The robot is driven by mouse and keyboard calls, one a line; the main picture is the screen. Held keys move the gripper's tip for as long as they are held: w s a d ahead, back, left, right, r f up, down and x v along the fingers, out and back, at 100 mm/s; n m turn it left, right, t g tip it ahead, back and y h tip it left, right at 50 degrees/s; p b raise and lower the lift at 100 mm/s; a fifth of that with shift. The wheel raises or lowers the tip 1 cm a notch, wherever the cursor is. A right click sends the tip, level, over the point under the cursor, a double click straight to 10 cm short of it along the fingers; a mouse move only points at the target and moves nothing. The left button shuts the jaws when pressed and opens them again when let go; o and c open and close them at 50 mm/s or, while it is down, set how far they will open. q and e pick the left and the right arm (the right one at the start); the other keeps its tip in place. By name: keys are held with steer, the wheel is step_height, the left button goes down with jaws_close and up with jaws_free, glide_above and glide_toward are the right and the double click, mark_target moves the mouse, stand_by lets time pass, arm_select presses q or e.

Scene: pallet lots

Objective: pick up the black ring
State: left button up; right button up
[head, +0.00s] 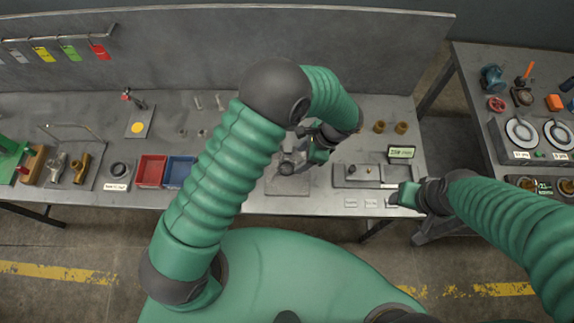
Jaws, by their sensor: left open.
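A dark ring-shaped part (118,169) sits on a small grey stand with a white label, left of the red bin; it looks like the black ring, but it is small here. My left gripper (318,151) is open over the middle of the bench, far to the right of that part, beside a grey metal fixture (288,165). The fixture also has a dark round opening, and my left arm hides some of the bench left of it. My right gripper (400,196) is at the bench's front edge on the right; its fingers are too small to read.
A red bin (151,171) and a blue bin (180,171) stand mid-left. Brass valve parts (81,168) are further left. A grey tray (365,176) and a small display (402,152) are at right. A second table (480,75) holds gauges. A back panel closes the bench.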

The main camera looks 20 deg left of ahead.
arm_select(q)
glide_toward(285, 169)
steer(key=shift+x, duration=0.8)
steer(key=p+x, duration=0.2)
steer(key=x, duration=0.1)
steer(key=shift+a+f, duration=0.1)
steer(key=shift+f, duration=0.2)
steer(key=shift+s+a+f, duration=0.1)
steer(key=shift+a+f, duration=0.05)
steer(key=shift+f, duration=0.45)
steer(key=shift+a, duration=0.1)
steer(key=c, duration=1.1)
arm_select(e)
steer(key=shift+w+r, duration=0.2)
steer(key=shift+r, duration=0.3)
steer(key=shift+w+r, duration=0.2)
steer(key=shift+r, duration=0.3)
